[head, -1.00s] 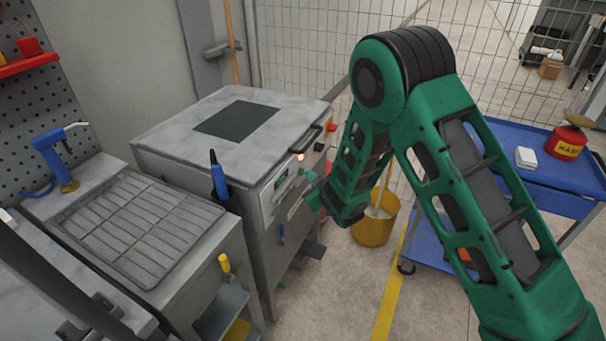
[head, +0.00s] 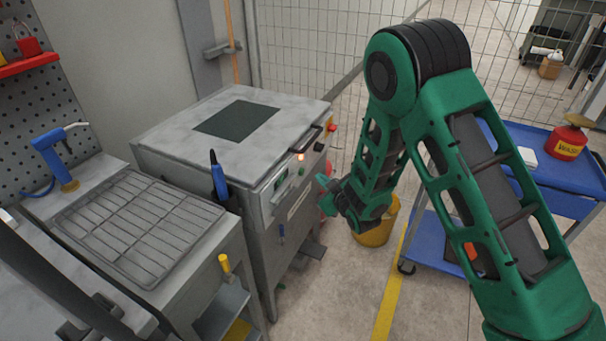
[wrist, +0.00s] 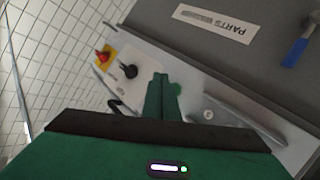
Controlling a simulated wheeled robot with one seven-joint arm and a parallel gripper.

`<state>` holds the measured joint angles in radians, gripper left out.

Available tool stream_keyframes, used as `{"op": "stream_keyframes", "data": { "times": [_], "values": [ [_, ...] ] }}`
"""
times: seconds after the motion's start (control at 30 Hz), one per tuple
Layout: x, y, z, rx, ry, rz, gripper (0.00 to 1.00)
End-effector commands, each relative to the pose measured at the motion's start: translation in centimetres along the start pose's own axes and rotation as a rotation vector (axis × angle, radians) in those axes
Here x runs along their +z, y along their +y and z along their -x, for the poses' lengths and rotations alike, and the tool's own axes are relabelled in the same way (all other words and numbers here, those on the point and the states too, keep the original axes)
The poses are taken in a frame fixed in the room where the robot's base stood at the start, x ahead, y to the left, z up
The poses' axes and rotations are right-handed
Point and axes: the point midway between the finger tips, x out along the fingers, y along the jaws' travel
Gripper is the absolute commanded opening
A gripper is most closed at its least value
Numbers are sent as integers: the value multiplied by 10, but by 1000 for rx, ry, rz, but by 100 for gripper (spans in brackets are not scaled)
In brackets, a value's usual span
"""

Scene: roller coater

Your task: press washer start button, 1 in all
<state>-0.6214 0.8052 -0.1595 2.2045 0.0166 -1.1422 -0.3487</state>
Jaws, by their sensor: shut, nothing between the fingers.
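The washer (head: 232,112) is a grey cabinet with a control panel along its front upper edge. My gripper (head: 322,180) is shut and empty, standing off to the right of the panel in the head view with a visible gap. In the wrist view its green fingers (wrist: 162,78) point at the panel; whether they touch it cannot be told there. An orange-white lamp (head: 300,157) glows on the panel.
A red emergency stop (wrist: 102,57) on yellow and a black knob (wrist: 129,71) sit on the panel. A yellow bucket (head: 378,232) and blue cart (head: 550,172) stand to the right.

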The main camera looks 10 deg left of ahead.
Motion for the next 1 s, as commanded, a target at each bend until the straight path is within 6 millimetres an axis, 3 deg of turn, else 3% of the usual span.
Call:
{"op": "stream_keyframes", "data": {
  "times": [0.3,1.0],
  "values": [
    [12,11,16,1,-2,1,0],
    [12,11,16,0,-1,1,0]
  ]
}}
